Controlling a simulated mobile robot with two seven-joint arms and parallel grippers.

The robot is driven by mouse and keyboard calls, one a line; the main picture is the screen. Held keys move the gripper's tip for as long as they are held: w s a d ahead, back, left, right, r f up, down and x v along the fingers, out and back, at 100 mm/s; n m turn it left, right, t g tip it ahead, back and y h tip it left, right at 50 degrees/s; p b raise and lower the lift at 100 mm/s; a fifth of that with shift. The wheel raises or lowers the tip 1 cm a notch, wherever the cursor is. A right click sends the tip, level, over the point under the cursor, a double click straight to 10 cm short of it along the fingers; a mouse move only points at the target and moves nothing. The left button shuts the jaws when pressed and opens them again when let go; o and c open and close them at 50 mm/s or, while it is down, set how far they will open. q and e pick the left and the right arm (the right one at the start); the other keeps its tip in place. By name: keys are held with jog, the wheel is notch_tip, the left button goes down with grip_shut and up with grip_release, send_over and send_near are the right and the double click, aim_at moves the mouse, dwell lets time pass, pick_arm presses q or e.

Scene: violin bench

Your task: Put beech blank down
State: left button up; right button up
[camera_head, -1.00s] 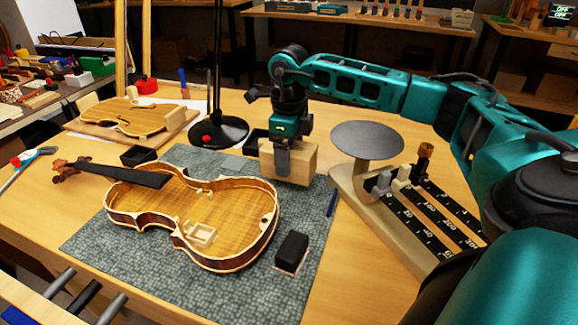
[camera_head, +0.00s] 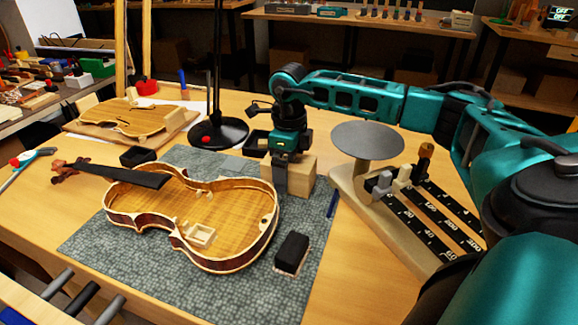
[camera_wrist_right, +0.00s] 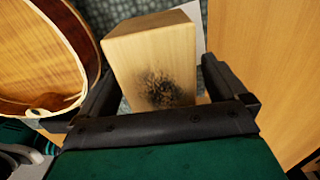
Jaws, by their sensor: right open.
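The beech blank (camera_head: 301,176) is a pale wooden block resting on the grey mat (camera_head: 120,250) at its back right, behind the violin body. In the right wrist view the blank (camera_wrist_right: 150,50) shows a dark smudge on its near face. My right gripper (camera_head: 283,188) points down at the blank's near-left side. In the wrist view its jaws (camera_wrist_right: 165,95) are open, one on each side of the blank, with a gap visible on the right. My left gripper is not in view.
The open violin body (camera_head: 190,215) lies left of the blank. A black block (camera_head: 292,252) lies in front. A balance scale with a round grey pan (camera_head: 367,140) stands close on the right. A black lamp base (camera_head: 218,132) and small dark trays are behind.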

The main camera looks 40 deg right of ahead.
jog(key=shift+r, duration=0.1)
notch_tip(320, 180, up, 12)
jog(key=p, duration=0.2)
dwell(0.8)
